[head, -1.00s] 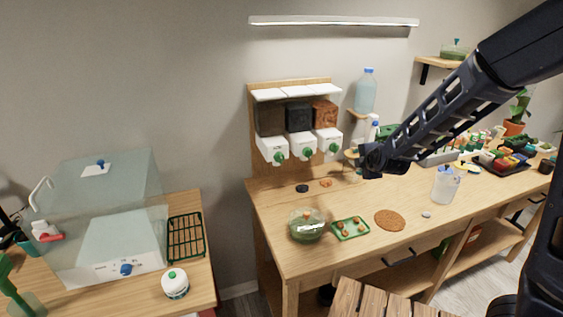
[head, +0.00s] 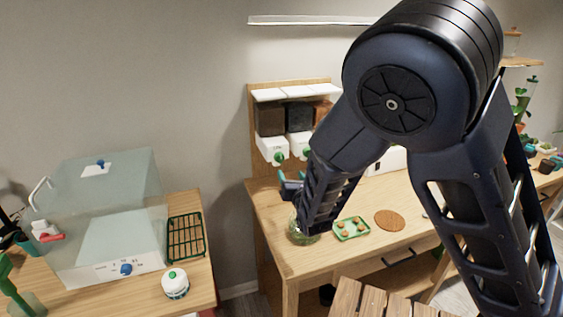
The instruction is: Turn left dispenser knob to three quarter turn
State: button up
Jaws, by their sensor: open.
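The dispenser unit with its wooden back board (head: 252,130) stands on the wall side of the bench. The left dispenser (head: 270,120) holds dark brown material over a white base, with a green round knob (head: 278,157) on its front. The middle dispenser (head: 299,117) holds darker material; its green knob (head: 305,153) is partly covered by my arm. The right dispenser is mostly hidden behind my arm. My gripper (head: 289,180) is open, just below and slightly right of the left knob in the picture. It appears apart from the knob; the depth gap is hard to tell.
On the wooden bench (head: 285,247) are a glass bowl (head: 303,235) partly behind my arm, a green tray (head: 351,228) and a round cork mat (head: 390,220).

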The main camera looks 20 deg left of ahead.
aim_at(281, 159)
jog(key=shift+n, duration=0.3)
jog(key=x, duration=1)
jog(key=shift+a+r, duration=0.15)
jog(key=shift+a, duration=0.35)
jog(key=c, duration=1)
